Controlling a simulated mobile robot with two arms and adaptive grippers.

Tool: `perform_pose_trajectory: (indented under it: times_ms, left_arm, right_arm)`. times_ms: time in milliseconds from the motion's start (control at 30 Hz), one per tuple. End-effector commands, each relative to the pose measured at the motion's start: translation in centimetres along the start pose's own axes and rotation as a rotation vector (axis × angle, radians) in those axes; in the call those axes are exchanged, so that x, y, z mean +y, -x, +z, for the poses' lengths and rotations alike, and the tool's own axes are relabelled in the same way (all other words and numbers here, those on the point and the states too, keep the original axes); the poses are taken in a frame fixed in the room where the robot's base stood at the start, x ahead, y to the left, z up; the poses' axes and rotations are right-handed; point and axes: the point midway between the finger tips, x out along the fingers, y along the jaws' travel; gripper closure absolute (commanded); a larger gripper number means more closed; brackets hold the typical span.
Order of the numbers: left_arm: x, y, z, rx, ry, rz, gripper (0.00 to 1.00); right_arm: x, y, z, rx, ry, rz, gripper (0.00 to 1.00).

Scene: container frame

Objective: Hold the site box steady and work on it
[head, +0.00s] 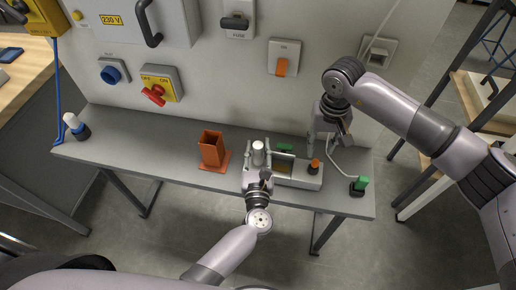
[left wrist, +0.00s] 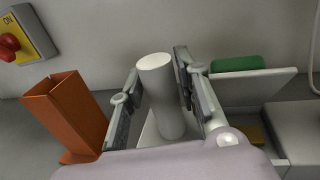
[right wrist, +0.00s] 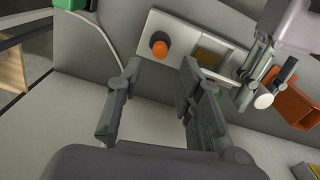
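The site box (head: 300,180) is a pale grey open-topped box on the shelf, with an orange knob (head: 314,166) near its right end. It also shows in the right wrist view (right wrist: 193,53). A white upright post (left wrist: 162,95) stands at the box's left end. My left gripper (head: 258,150) has its fingers on both sides of the post. A gap shows on the post's left side in the left wrist view, so it looks open. My right gripper (right wrist: 158,75) is open and empty, above and behind the box's right end.
An orange-brown open holder (head: 212,150) stands left of the box. A green-topped plug (head: 360,184) with a cable lies at the shelf's right end. A blue-and-white connector (head: 76,126) is at the far left. The shelf (head: 150,145) is clear between. Switches line the wall behind.

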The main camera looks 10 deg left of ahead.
Motion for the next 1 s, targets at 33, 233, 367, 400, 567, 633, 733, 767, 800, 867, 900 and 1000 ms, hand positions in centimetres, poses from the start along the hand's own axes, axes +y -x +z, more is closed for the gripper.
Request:
perform_pose_trajectory:
  times_ms: [33,233,367,400,567,633,733,767,800,867,900,1000]
  left_arm:
    - [-0.01,-0.01,0.00,0.000,0.000,0.000,0.70]
    - [-0.01,0.01,0.01,0.000,0.001,0.000,0.75]
    - [0.00,0.02,0.02,0.000,0.001,0.000,0.84]
    - [-0.01,0.03,0.02,0.000,0.001,0.000,0.86]
    - [0.00,0.03,0.02,0.000,0.001,0.000,0.97]
    - [0.00,0.03,0.02,0.000,0.001,0.000,1.00]
    - [0.00,0.04,0.02,0.000,0.001,0.000,1.00]
    - [0.00,0.04,0.02,0.000,0.001,0.000,1.00]
    - [0.00,0.04,0.02,0.000,0.001,0.000,1.00]
    - [0.00,0.04,0.02,0.000,0.001,0.000,1.00]
    - [0.00,0.04,0.02,0.000,0.000,0.000,1.00]
    - [0.00,0.04,0.02,0.000,0.000,0.000,1.00]
  right_arm:
    - [0.00,0.00,0.00,0.000,0.000,0.000,0.67]
    - [0.00,0.00,0.00,0.000,0.000,0.000,0.67]
    - [0.00,0.00,0.00,0.000,0.000,0.000,0.67]
    - [0.00,0.00,0.00,0.000,0.000,0.000,0.67]
    - [0.00,0.00,0.00,0.000,0.000,0.000,0.67]
    - [0.00,0.00,0.00,0.000,0.000,0.000,0.67]
    - [0.00,0.00,0.00,0.000,0.000,0.000,0.67]
    - [0.00,0.00,0.00,0.000,0.000,0.000,0.67]
    - [0.00,0.00,0.00,0.000,0.000,0.000,0.67]
    - [0.00,0.00,0.00,0.000,0.000,0.000,0.67]
    - [-0.01,0.00,0.00,0.000,0.000,0.000,0.67]
    - [0.00,0.00,0.00,0.000,0.000,0.000,0.67]
